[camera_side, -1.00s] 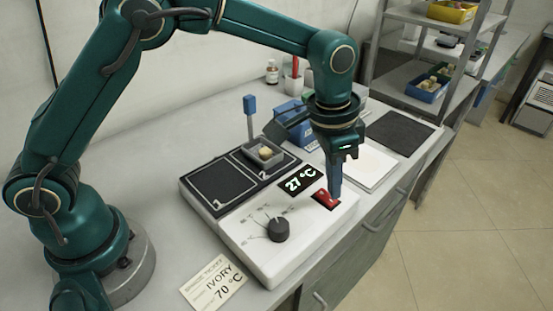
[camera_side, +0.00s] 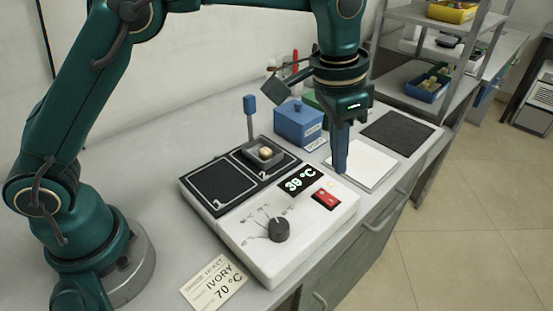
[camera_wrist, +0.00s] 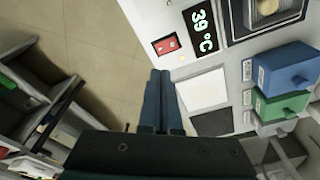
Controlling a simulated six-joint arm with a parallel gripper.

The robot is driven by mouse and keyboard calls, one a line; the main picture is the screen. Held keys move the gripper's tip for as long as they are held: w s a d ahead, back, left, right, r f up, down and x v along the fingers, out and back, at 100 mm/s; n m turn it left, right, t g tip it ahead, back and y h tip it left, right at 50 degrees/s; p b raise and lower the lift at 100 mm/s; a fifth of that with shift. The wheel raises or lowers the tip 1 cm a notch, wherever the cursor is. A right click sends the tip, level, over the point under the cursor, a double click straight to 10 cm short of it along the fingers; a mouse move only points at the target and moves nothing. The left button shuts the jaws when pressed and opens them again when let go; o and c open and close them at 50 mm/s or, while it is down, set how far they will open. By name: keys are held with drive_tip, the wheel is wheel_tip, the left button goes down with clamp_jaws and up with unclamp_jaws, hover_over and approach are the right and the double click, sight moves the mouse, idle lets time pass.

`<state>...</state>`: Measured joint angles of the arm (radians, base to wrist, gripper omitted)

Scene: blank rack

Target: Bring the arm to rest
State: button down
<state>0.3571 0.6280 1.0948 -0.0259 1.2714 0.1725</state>
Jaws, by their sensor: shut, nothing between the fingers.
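My gripper (camera_side: 341,168) points straight down above the bench, over the near edge of the white pad and just behind the heater's red switch. Its fingers are together with nothing between them; they also show shut in the wrist view (camera_wrist: 158,75). The white heater unit (camera_side: 310,240) has a red switch (camera_side: 325,199), lit by a small orange lamp, and a display (camera_side: 299,180) reading 39 °C. Its black knob (camera_side: 278,230) is on the front left. A small tray (camera_side: 273,161) with a pale round piece sits on the rear black plate.
A card (camera_side: 213,284) reading IVORY 70 °C lies at the bench's front. A blue box (camera_side: 298,122) stands behind the heater. A white pad (camera_side: 375,172) and a dark mat (camera_side: 398,132) lie to the right. A shelf rack (camera_side: 440,60) stands at the back right.

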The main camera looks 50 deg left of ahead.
drive_tip(key=s+a+r+n+t, duration=0.1)
drive_tip(key=a+r+t, duration=0.1)
drive_tip(key=a+r, duration=0.35)
drive_tip(key=s+a+r+n+t, duration=0.25)
drive_tip(key=s+a+r, duration=0.25)
drive_tip(key=s, duration=0.4)
drive_tip(key=s+a+f+n, duration=0.2)
drive_tip(key=s+a+f, duration=0.1)
drive_tip(key=s+f, duration=0.4)
drive_tip(key=shift+s+f+y, duration=0.3)
drive_tip(key=shift+s+y, duration=0.1)
drive_tip(key=shift+s, duration=0.15)
